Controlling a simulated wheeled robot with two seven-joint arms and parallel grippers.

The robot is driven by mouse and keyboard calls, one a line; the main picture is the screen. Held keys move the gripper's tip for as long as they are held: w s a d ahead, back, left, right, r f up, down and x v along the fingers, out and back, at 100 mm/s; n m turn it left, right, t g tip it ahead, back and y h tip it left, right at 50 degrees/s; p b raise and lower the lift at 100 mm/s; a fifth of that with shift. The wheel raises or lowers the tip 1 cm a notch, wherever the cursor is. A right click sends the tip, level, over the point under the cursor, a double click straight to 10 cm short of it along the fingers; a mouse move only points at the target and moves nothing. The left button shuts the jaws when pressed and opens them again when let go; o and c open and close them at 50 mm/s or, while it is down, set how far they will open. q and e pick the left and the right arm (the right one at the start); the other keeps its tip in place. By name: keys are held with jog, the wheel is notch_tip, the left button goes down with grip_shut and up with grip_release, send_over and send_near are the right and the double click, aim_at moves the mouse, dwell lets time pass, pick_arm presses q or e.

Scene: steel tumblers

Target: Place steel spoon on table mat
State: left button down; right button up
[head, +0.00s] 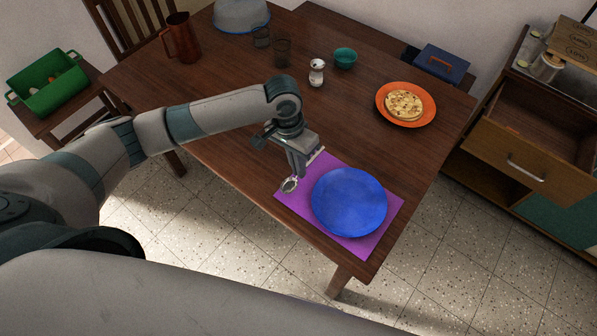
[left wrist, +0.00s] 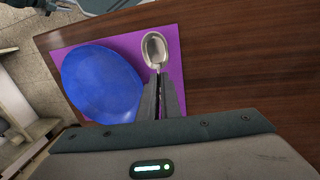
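The purple table mat (head: 385,222) lies at the table's near corner, with a blue plate (head: 350,202) on it. It also shows in the left wrist view (left wrist: 175,70). My left gripper (head: 299,172) is over the mat's left part, beside the plate. Its fingers (left wrist: 160,95) are close together on the handle of the steel spoon (left wrist: 155,49), whose bowl (head: 290,184) sticks out past the fingertips. The spoon's bowl appears over the mat; I cannot tell whether it touches it. Most of the handle is hidden by the fingers. My right gripper is not in view.
An orange plate (head: 432,112) with a flatbread (head: 404,105) lies to the right. A shaker (head: 317,73), a teal bowl (head: 345,58), tumblers (head: 282,51) and a brown jug (head: 181,38) stand farther back. The table's middle is clear. An open drawer (head: 530,140) is at right.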

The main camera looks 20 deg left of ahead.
aim_at(300, 183)
pick_arm(q)
jog(key=shift+f+p, duration=0.55)
jog(key=shift+f, duration=1.5)
jog(key=c, duration=2)
grip_release()
jog(key=shift+f, duration=0.1)
notch_tip(300, 183, up, 12)
jog(key=a+b, duration=0.1)
jog(key=shift+w+a+b, duration=0.35)
jog(key=shift+a+b, duration=0.05)
